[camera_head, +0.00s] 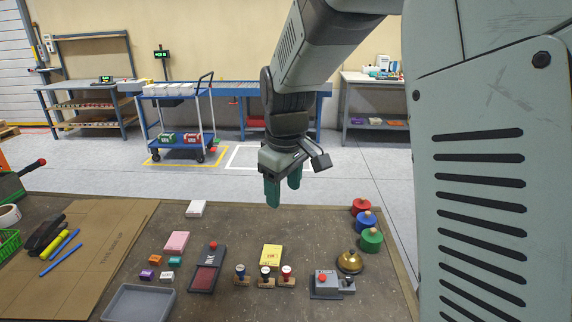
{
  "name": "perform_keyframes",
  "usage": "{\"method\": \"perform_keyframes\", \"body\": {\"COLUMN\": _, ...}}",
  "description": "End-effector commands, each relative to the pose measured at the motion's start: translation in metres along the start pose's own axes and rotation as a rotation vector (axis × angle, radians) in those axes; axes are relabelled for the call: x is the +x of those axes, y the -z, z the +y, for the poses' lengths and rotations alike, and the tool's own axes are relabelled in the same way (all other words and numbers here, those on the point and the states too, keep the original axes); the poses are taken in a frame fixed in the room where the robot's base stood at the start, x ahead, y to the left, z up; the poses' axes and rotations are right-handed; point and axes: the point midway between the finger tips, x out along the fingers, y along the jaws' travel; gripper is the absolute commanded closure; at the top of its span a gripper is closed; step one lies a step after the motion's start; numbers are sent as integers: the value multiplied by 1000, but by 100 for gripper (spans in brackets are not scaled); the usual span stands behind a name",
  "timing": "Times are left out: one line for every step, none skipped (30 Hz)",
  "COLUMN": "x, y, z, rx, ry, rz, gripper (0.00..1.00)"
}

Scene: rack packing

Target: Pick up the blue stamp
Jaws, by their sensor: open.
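Three small stamps with wooden bases stand in a row on the brown table mat: a left stamp (241,275) with a dark, bluish top, a middle stamp (265,277) with a dark top and a pale band, and a right stamp (287,277) with a red top. At this size I cannot tell surely which of the two dark ones is blue. My gripper (284,191) has green fingers pointing down. It is open and empty, above the table's far part, clear of the stamps and behind them in the picture.
A yellow pad (271,256) lies right behind the stamps. A dark red ink pad (206,271) is on their left, a grey device (325,284) and brass bell (349,262) on their right. Red, blue and green round knobbed items (371,240) line the right edge. A grey tray (138,304) sits front left.

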Motion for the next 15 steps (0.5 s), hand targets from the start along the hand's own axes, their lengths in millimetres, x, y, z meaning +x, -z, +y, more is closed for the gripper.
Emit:
{"method": "perform_keyframes", "body": {"x": 30, "y": 17, "z": -4, "rx": -68, "ry": 25, "rz": -22, "gripper": 40}}
{"method": "perform_keyframes", "body": {"x": 44, "y": 26, "z": -6, "rx": -108, "ry": 35, "rz": -30, "gripper": 40}}
{"method": "perform_keyframes", "body": {"x": 65, "y": 37, "z": -10, "rx": -160, "ry": 50, "rz": -41, "gripper": 40}}
{"method": "perform_keyframes", "body": {"x": 80, "y": 45, "z": -14, "rx": -199, "ry": 61, "rz": -48, "gripper": 40}}
{"method": "perform_keyframes", "body": {"x": 96, "y": 52, "z": -17, "rx": -236, "ry": 72, "rz": -55, "gripper": 40}}
{"method": "perform_keyframes", "body": {"x": 117, "y": 61, "z": -23, "rx": -285, "ry": 86, "rz": -63, "gripper": 40}}
{"method": "perform_keyframes", "body": {"x": 132, "y": 66, "z": -28, "rx": -319, "ry": 96, "rz": -69, "gripper": 40}}
{"method": "perform_keyframes", "body": {"x": 146, "y": 70, "z": -32, "rx": -352, "ry": 106, "rz": -75, "gripper": 40}}
{"method": "perform_keyframes", "body": {"x": 163, "y": 76, "z": -39, "rx": -392, "ry": 119, "rz": -82, "gripper": 40}}
{"method": "perform_keyframes", "body": {"x": 175, "y": 79, "z": -43, "rx": -417, "ry": 126, "rz": -85, "gripper": 40}}
{"method": "perform_keyframes", "body": {"x": 186, "y": 81, "z": -47, "rx": -441, "ry": 134, "rz": -89, "gripper": 40}}
{"method": "perform_keyframes", "body": {"x": 198, "y": 84, "z": -52, "rx": -469, "ry": 142, "rz": -92, "gripper": 40}}
{"method": "perform_keyframes", "body": {"x": 206, "y": 86, "z": -55, "rx": -486, "ry": 147, "rz": -95, "gripper": 40}}
{"method": "perform_keyframes", "body": {"x": 212, "y": 87, "z": -57, "rx": -499, "ry": 151, "rz": -96, "gripper": 40}}
{"method": "perform_keyframes", "body": {"x": 218, "y": 88, "z": -60, "rx": -515, "ry": 156, "rz": -98, "gripper": 40}}
